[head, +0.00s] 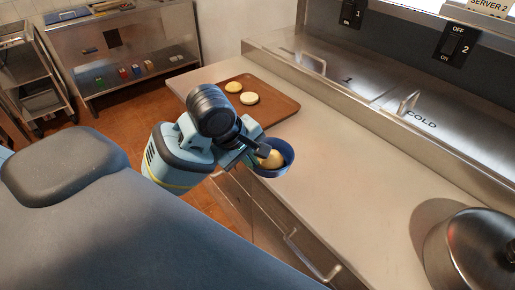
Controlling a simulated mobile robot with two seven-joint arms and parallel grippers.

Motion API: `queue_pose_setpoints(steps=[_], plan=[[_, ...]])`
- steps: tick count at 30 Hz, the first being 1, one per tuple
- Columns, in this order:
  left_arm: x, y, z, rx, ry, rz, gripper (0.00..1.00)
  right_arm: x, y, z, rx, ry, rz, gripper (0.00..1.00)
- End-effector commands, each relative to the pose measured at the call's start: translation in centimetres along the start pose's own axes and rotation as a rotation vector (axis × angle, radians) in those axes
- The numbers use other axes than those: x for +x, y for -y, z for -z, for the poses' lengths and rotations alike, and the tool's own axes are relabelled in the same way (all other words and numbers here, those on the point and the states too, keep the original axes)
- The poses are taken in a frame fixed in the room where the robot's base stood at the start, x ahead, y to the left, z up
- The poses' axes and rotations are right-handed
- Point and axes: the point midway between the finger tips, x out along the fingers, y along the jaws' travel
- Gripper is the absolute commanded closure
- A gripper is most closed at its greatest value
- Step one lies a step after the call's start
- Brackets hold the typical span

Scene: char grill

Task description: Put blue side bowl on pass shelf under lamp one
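A blue bowl (285,166) with a round yellowish item (271,159) in it is at the front edge of the steel counter. My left gripper (260,151) is at the bowl's near left rim and appears shut on it, with the bowl overlapping the counter edge in the picture. The fingertips are partly hidden by the wrist. A steel surface marked 1 (346,84) lies behind the counter, below a switch labelled 1 (351,14). The lamp itself is out of the picture. My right gripper is not in view.
A brown tray (271,106) with two pale round pieces lies on the counter behind my gripper. A steel dome (472,252) stands at the lower right. A raised ledge with handles and a COLD label (421,119) runs along the back. The middle counter (350,170) is clear.

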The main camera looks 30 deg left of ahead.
Motion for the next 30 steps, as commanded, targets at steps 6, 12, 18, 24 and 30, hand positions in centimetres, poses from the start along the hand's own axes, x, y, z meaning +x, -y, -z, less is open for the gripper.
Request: queue_pose_setpoints(steps=[6,12,18,24,30], plan=[[0.4,-0.1,-0.6,0.127,0.057,-0.001,1.0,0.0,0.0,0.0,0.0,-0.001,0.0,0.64],[1.1,-0.2,-2.1,0.454,0.204,0.0,1.0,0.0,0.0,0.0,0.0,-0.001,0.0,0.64],[1.5,0.0,-3.6,0.797,0.357,-0.001,1.0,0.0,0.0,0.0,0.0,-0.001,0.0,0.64],[1.6,0.2,-4.6,1.032,0.462,-0.001,1.0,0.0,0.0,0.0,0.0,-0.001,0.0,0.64],[1.6,0.4,-4.9,1.114,0.498,-0.001,1.0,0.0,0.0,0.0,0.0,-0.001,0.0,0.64]])
